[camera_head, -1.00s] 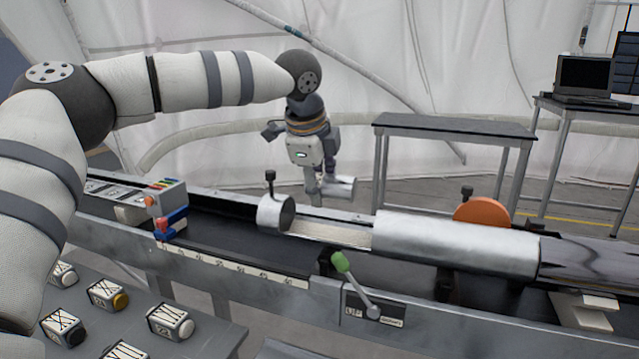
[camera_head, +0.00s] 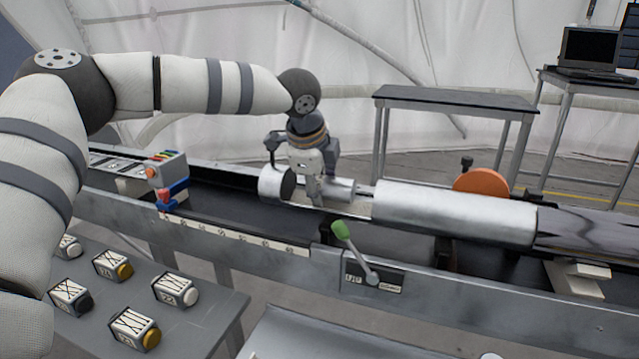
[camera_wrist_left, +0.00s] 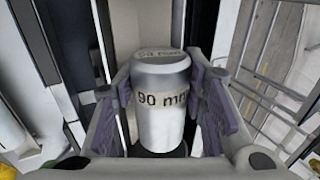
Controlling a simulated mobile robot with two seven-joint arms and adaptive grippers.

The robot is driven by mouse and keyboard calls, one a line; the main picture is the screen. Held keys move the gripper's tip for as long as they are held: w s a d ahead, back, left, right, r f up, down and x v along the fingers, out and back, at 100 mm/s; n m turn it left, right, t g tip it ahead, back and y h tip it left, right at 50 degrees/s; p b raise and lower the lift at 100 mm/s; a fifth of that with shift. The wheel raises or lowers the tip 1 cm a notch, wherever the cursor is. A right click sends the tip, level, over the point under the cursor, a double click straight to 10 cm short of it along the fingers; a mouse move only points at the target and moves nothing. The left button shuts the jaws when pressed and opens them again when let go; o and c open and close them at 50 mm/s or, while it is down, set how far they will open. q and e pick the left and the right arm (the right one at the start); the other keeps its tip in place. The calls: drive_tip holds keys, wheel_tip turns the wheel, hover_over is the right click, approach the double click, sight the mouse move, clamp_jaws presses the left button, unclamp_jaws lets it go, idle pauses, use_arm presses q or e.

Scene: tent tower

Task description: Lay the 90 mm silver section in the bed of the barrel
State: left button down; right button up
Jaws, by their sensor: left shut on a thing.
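The silver section marked "90 mm" (camera_wrist_left: 162,115) is between the purple-padded fingers of my left gripper (camera_wrist_left: 165,110) in the left wrist view. In the head view my left gripper (camera_head: 316,190) holds the silver section (camera_head: 340,190) lying lengthwise in the gap of the barrel, low at its pale bed (camera_head: 355,210). The bed lies between a short silver end piece (camera_head: 270,183) on the left and the long silver barrel tube (camera_head: 450,212) on the right. I cannot tell whether the section touches the bed. My right gripper is not in view.
A green-knobbed lever (camera_head: 343,232) stands on the front rail. An orange disc (camera_head: 481,183) is behind the tube. A grey box with a red and blue part (camera_head: 168,175) sits left on the bench. Several labelled blocks (camera_head: 176,288) lie on the front-left table.

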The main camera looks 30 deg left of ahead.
use_arm(q)
drive_tip(key=shift+s+f, duration=0.15)
drive_tip(key=shift+f, duration=0.45)
drive_tip(key=shift+s+f, duration=0.15)
drive_tip(key=shift+f, duration=0.4)
drive_tip(key=c, duration=1.1)
unclamp_jaws()
drive_tip(key=o, duration=0.3)
drive_tip(key=shift+w, duration=0.3)
drive_tip(key=shift+s+r, duration=0.1)
drive_tip(key=shift+r, duration=0.3)
drive_tip(key=shift+s+r, duration=0.1)
drive_tip(key=shift+r, duration=0.35)
drive_tip(key=v, duration=1.1)
